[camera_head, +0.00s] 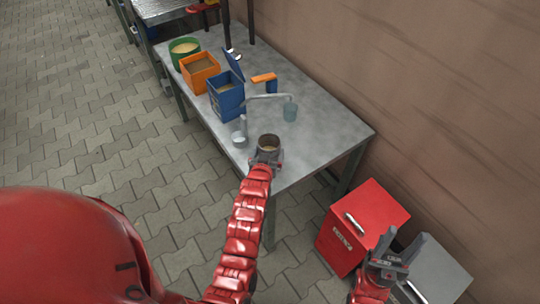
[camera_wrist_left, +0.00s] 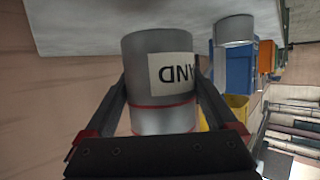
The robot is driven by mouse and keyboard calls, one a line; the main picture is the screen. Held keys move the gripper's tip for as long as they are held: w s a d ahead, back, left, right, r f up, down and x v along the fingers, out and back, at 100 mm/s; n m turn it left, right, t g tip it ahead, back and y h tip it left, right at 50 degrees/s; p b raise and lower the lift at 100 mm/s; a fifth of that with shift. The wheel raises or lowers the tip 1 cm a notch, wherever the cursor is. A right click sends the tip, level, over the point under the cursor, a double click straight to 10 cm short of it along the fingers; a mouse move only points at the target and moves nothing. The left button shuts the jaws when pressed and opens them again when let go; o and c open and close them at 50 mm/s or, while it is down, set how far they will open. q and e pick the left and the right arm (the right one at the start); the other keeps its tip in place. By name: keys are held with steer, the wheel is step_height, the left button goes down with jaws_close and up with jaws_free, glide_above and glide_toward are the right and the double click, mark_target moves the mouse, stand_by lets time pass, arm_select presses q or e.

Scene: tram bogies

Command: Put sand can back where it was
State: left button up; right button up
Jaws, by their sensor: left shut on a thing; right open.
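The sand can (camera_head: 268,143) is a grey cylinder with a brownish inside, at the near edge of the metal table (camera_head: 335,120). My left gripper (camera_head: 266,157) is shut around it. In the left wrist view the can (camera_wrist_left: 160,75) shows a white label with partly visible letters and a red ring, between the two fingers. I cannot tell whether its base touches the table. My right gripper (camera_head: 388,262) is open and empty, in front of the red cabinet at the lower right.
A metal cup (camera_head: 239,138) stands left of the can. A red cabinet (camera_head: 345,245) stands lower right. The table's right end is clear.

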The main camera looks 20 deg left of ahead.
arm_select(q)
steer(key=shift+w, duration=0.4)
step_height(320, 180, down, 3)
steer(key=shift+f+p, duration=0.1)
steer(key=shift+p, duration=0.25)
steer(key=shift+f, duration=0.2)
